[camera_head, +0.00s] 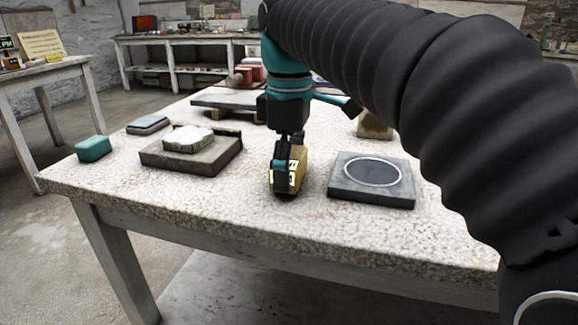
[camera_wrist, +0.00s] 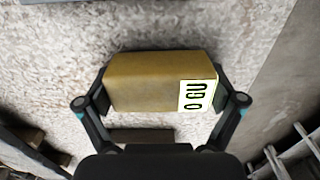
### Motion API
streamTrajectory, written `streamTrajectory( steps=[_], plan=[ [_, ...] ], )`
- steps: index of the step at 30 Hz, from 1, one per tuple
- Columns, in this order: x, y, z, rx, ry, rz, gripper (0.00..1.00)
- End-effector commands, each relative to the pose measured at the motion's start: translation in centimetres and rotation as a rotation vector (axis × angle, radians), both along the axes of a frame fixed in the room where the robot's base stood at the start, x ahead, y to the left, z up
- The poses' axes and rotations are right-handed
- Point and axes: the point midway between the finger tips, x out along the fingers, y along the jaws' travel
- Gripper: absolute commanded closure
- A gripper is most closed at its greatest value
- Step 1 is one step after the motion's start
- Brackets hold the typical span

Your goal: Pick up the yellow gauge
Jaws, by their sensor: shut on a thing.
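The yellow gauge (camera_wrist: 145,80) is a yellow block with a pale label of dark characters at its right end in the wrist view. It also shows in the head view (camera_head: 298,172), at the front middle of the speckled table (camera_head: 230,215), partly hidden by a finger. My gripper (camera_wrist: 164,96) has one finger at each end of the block and is shut on it. In the head view my gripper (camera_head: 287,172) points down from above. I cannot tell whether the block touches the table.
A grey slab with a white ring (camera_head: 372,178) lies right of my gripper. A dark tray (camera_head: 190,155) with a pale slab (camera_head: 188,139) lies left. A green block (camera_head: 93,148) and a grey-blue block (camera_head: 148,124) lie farther left. The table's front strip is clear.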

Motion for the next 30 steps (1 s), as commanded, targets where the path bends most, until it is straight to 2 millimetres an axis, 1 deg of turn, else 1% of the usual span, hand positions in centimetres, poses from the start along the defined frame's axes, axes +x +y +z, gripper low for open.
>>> streamTrajectory(
  steps=[4,8,11,14,18,24,27,30],
  plan=[
    [0.0,0.0,0.3,0.000,0.000,0.000,0.48],
    [0.1,0.0,1.2,0.000,-0.002,0.000,0.48],
    [0.1,0.0,2.5,0.000,-0.002,0.000,0.48],
    [0.1,0.0,4.5,0.001,-0.003,0.000,0.48],
    [-0.7,-3.1,6.0,0.001,-0.003,-0.008,0.48],
    [-1.8,-7.1,8.5,0.000,-0.003,-0.007,0.48],
    [-2.2,-8.7,9.5,0.000,-0.002,-0.006,0.48],
    [-2.5,-9.9,10.2,0.000,0.000,-0.004,0.48]
  ],
)
